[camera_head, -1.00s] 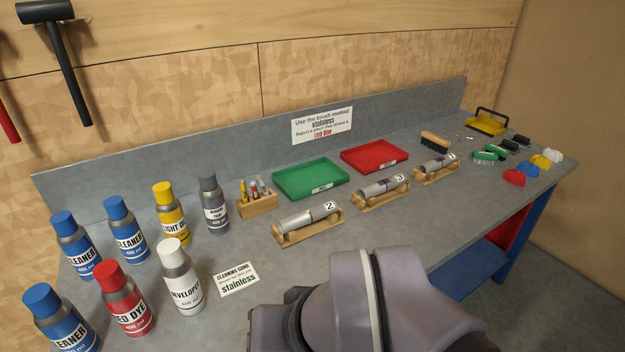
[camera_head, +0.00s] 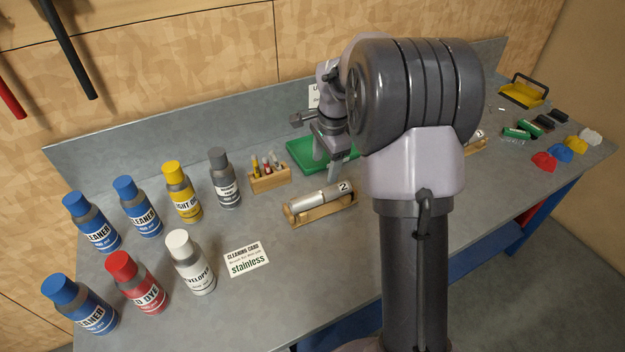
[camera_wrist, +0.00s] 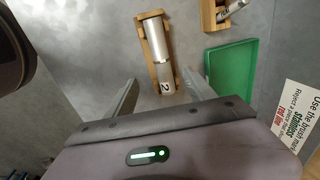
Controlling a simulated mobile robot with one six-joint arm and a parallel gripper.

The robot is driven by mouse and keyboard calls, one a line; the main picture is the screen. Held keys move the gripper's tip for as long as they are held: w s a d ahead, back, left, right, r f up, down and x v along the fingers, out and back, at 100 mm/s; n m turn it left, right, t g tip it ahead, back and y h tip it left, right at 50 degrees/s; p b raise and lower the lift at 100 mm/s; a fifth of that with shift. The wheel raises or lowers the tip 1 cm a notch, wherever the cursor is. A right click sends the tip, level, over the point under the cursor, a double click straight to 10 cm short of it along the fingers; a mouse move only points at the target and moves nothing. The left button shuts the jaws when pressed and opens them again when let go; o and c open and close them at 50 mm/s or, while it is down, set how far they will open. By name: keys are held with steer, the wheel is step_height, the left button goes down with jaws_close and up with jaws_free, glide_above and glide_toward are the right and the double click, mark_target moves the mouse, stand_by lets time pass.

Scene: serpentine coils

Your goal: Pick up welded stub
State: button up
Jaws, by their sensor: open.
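A silver welded stub (camera_head: 317,201) marked 2 lies in a wooden cradle (camera_head: 325,216) on the grey bench. It also shows in the wrist view (camera_wrist: 157,45), with its label end toward my gripper. My gripper (camera_head: 334,172) is open and empty, above the bench near the stub's numbered end and in front of the green tray. In the wrist view the two fingers (camera_wrist: 163,100) stand apart on either side of the cradle's near end. The other two stubs are mostly hidden behind my arm; a numbered end (camera_head: 480,134) of one shows at its right.
The green tray (camera_head: 297,146) and a wooden marker holder (camera_head: 268,181) stand behind the stub. Several cans, including a white-capped developer can (camera_head: 193,262), fill the left side. A cleaning card (camera_head: 246,259) lies in front. Brushes (camera_head: 524,128) and coloured caps (camera_head: 562,151) are at the right.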

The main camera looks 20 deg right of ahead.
mark_target(321, 193)
steer(key=f, duration=0.3)
steer(key=w+f+b, duration=0.1)
steer(key=f, duration=0.2)
steer(key=f+b, duration=0.1)
steer(key=f, duration=0.2)
steer(key=shift+w+a+f, duration=0.1)
steer(key=shift+w+f, duration=0.05)
steer(key=f, duration=0.1)
steer(key=f+b, duration=0.1)
steer(key=f, duration=0.1)
steer(key=w+f+b, duration=0.1)
steer(key=f, duration=0.1)
steer(key=shift+w+d, duration=0.1)
steer(key=shift+d, duration=0.2)
steer(key=shift+r, duration=0.1)
jaws_close()
